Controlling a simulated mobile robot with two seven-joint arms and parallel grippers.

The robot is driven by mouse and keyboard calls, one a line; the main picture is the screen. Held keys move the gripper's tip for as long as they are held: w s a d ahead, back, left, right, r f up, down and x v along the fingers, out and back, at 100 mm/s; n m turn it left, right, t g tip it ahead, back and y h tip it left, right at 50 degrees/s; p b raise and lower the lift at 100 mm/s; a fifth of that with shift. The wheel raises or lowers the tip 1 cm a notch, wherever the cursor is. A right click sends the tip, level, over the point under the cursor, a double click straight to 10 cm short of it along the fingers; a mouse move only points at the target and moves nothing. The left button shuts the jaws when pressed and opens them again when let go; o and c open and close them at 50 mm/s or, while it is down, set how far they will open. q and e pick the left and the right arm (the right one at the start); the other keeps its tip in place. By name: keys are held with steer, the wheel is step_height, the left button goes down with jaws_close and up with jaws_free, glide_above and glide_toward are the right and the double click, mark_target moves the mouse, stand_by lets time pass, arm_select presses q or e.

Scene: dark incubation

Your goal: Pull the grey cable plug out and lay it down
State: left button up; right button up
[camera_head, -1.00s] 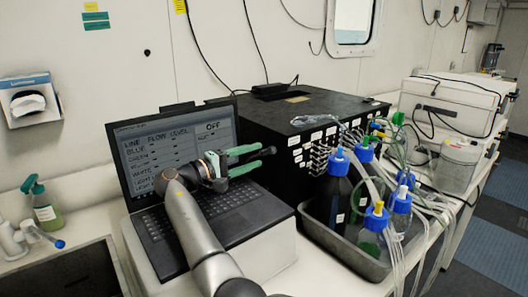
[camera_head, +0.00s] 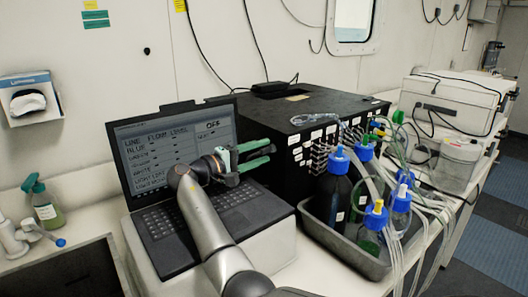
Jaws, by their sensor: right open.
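My right gripper (camera_head: 270,154) has green fingers and is open. It is in front of the laptop's right edge, pointing right toward the left side of the black box (camera_head: 345,107). Nothing shows between its fingers. I cannot make out the grey cable plug; the gripper may hide it, or it is too small to tell. A dark cable lies on top of the black box near a small black adapter (camera_head: 270,89). My left gripper is not in view.
An open laptop (camera_head: 160,240) stands on a white block under my right arm. A metal tray (camera_head: 340,262) with several blue-capped bottles and many tubes is at the right. A sink (camera_head: 40,268) and a green spray bottle (camera_head: 46,212) are at the left.

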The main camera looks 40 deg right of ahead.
stand_by(0.6)
jaws_close()
stand_by(0.8)
steer(key=shift+a+f, duration=0.1)
steer(key=shift+a, duration=0.1)
stand_by(0.4)
steer(key=shift+w+a, duration=0.15)
steer(key=shift+a, duration=1.25)
steer(key=shift+w+a, duration=0.15)
steer(key=shift+a, duration=1.25)
steer(key=shift+s, duration=0.1)
